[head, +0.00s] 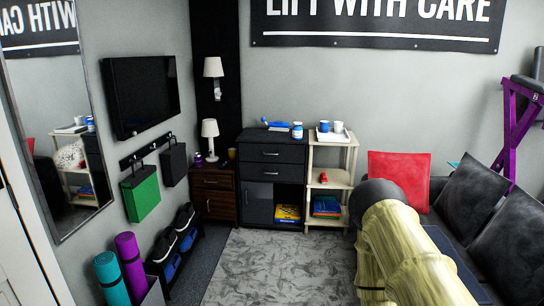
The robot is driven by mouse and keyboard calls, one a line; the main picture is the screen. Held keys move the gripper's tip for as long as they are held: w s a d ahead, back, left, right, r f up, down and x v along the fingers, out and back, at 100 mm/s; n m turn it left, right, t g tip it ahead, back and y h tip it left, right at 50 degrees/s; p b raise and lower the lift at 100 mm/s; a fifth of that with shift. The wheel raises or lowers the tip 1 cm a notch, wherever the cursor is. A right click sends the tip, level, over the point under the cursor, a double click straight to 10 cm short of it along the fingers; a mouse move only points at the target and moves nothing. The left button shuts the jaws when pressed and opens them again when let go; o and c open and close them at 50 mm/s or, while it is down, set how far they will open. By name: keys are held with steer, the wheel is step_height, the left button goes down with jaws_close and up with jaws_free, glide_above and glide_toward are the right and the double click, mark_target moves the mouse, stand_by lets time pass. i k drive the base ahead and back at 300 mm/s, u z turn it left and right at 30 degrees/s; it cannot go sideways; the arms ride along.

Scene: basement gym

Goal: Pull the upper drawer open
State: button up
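A dark cabinet (240,160) stands against the back wall in the head view. It has two drawers above a lower section with a door (259,203) and an open shelf. The upper drawer (290,153) looks shut and has a small light bar handle (270,154). The lower drawer (292,173) is under it and also looks shut, with a similar handle. My pale yellow arm fills the lower right, well in front of the cabinet. My gripper is not in view.
A brown nightstand (212,192) touches or nearly touches the cabinet's left; a pale shelf unit (341,178) stands at its right. A blue-and-white jar (297,130) is on the cabinet top. Grey rug (265,262) in front is clear. A couch with cushions (470,190) is right.

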mark_target(280, 153)
steer(key=i, duration=1.1)
steer(key=u, duration=0.3)
steer(key=i, duration=2)
steer(key=u, duration=0.4)
